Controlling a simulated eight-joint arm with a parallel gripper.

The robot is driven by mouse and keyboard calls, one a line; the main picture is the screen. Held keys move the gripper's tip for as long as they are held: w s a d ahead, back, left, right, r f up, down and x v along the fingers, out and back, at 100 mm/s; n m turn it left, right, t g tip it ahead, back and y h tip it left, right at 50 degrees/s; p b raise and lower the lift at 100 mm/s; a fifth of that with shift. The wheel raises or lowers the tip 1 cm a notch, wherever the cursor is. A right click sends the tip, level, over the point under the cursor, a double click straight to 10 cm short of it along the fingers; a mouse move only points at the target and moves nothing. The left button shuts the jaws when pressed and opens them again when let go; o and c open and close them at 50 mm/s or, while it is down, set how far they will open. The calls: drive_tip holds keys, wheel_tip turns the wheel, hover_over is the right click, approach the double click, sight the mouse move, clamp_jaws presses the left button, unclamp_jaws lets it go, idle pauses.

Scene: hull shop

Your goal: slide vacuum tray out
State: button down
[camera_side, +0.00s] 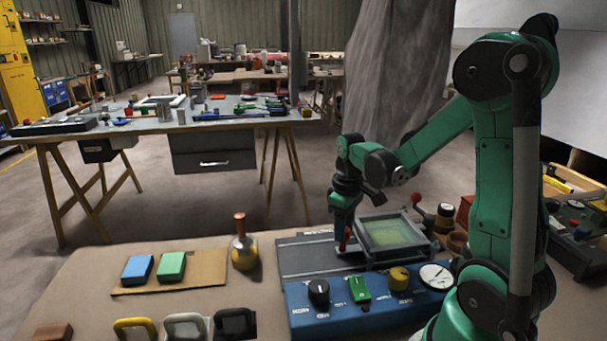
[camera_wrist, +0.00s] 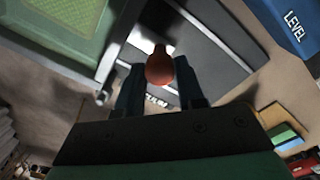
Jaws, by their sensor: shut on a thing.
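The vacuum tray is a grey-framed tray (camera_side: 402,257) with a yellow-green bed, sitting on the right part of the blue-fronted machine (camera_side: 330,308). In the wrist view its light frame and green bed (camera_wrist: 50,25) fill the upper left. A red-orange handle (camera_side: 345,238) stands at the tray's left side; its rounded end (camera_wrist: 160,68) shows in the wrist view. My gripper (camera_side: 344,232) points down over it and is shut on the handle, one dark finger on each side. The handle's lower part is mostly hidden. To the left lies a dark, bare machine top (camera_side: 305,257).
A black knob (camera_side: 319,291), green switch (camera_side: 359,289), yellow knob (camera_side: 398,278) and round gauge (camera_side: 436,276) line the machine's front. A red-balled lever (camera_side: 416,198) stands behind the tray. A yellow flask (camera_side: 243,252) stands left of the machine.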

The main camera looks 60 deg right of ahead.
drive_tip(key=w+a, duration=0.8)
drive_tip(key=w, duration=0.1)
drive_tip(key=shift+a, duration=0.35)
drive_tip(key=shift+s, duration=0.1)
drive_tip(key=c, duration=0.5)
unclamp_jaws()
drive_tip(key=shift+c, duration=0.2)
wheel_tip(320, 180, up, 6)
drive_tip(key=shift+f, duration=0.2)
